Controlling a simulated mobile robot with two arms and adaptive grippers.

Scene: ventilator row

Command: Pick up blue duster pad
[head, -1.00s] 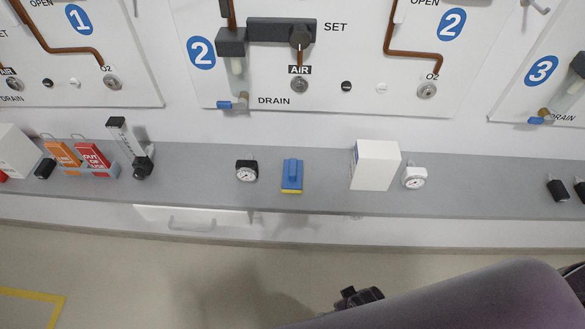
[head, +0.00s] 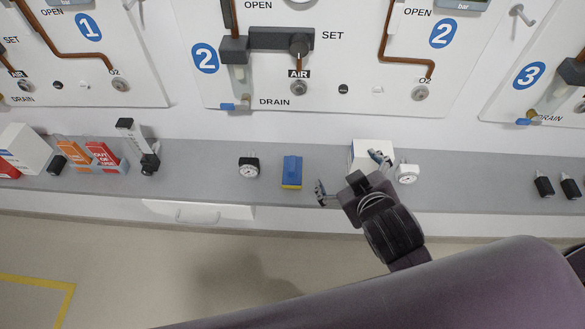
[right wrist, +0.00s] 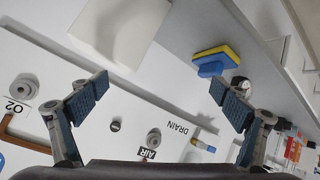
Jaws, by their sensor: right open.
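The blue duster pad (head: 292,170), with a yellow layer along its lower edge, lies on the grey shelf (head: 215,180) between a black gauge and a white box. My right gripper (head: 352,172) is open and empty over the shelf, to the right of the pad, with one finger close to the pad's right side and the other by the white box. In the right wrist view the pad (right wrist: 215,60) shows beyond the fingers, nearer the right-hand finger; the gripper (right wrist: 166,97) is wide apart there. My left gripper is not in view.
A black gauge (head: 249,167) stands left of the pad. A white box (head: 366,150) and a white gauge (head: 407,173) stand right of it. Further left are a flowmeter (head: 139,147) and orange and red tags (head: 92,154). The wall panel rises behind the shelf.

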